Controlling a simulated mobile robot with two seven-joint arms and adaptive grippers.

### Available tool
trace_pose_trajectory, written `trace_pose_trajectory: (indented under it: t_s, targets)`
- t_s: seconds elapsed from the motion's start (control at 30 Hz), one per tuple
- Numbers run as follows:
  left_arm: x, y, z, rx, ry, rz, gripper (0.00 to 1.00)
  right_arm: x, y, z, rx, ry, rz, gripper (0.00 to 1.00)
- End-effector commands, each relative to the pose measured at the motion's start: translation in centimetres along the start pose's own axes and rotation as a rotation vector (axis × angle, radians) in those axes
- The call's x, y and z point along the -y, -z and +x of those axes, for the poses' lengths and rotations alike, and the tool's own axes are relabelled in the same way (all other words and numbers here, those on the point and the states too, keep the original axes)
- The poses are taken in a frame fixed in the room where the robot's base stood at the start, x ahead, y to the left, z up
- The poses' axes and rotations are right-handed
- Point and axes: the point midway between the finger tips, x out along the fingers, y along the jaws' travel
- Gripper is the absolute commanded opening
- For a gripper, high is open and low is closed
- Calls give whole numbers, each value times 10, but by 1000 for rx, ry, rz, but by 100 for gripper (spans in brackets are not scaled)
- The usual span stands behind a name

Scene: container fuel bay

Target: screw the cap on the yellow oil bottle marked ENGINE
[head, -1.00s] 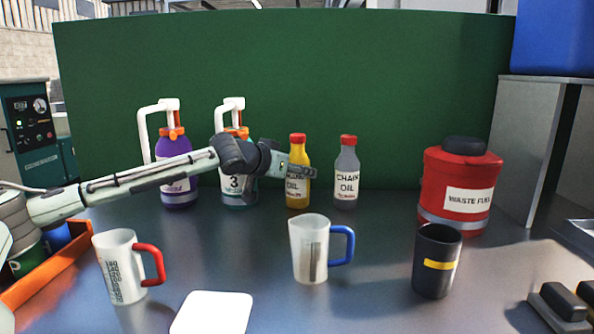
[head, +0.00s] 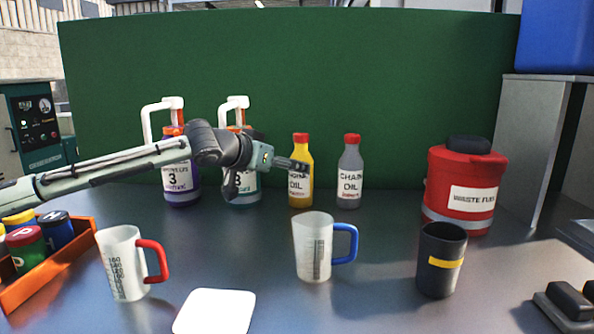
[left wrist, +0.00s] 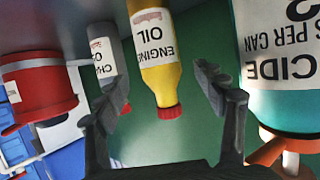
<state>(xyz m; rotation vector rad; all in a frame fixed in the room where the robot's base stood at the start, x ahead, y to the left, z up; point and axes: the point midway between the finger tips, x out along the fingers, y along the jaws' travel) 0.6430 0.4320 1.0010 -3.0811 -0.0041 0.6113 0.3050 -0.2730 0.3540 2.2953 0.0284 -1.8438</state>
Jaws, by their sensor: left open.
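The yellow oil bottle (head: 301,174) marked ENGINE stands upright at the back of the table with a red cap (head: 301,137) on its top. In the left wrist view, which is upside down, the bottle (left wrist: 160,75) and its red cap (left wrist: 169,112) show between the two fingers. I cannot tell how tightly the cap sits. My left gripper (head: 298,165) is open and empty in front of the bottle, at label height, and partly covers the label. Its fingers (left wrist: 162,76) are spread in the left wrist view. My right gripper is out of view.
A grey CHAIN OIL bottle (head: 349,176) stands close right, and a teal bottle (head: 243,192) and a purple bottle (head: 181,191) stand left. Two measuring jugs (head: 313,247) (head: 122,264), a black cup (head: 440,262) and a red waste can (head: 463,190) stand around clear table.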

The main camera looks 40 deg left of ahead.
Motion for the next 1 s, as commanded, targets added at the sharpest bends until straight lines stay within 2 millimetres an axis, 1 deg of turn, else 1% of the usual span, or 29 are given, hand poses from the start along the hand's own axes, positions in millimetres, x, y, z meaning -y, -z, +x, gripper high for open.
trace_pose_trajectory:
  t_s: [0.03, 0.1, 0.2, 0.33, 0.5, 1.0]
  targets:
    - [1, -2, -12, 1, 2, 2, 70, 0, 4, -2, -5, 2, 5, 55]
    - [1, -1, -25, 0, 2, 2, 70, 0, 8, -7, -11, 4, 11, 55]
    - [1, -1, -40, 0, 2, 0, 70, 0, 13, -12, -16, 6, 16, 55]
    - [0, -1, -52, 1, 1, 0, 70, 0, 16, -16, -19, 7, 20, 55]
    - [0, -1, -57, 2, -1, -1, 70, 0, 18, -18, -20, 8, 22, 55]
    - [0, 0, -56, 1, -1, -1, 70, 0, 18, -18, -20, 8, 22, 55]
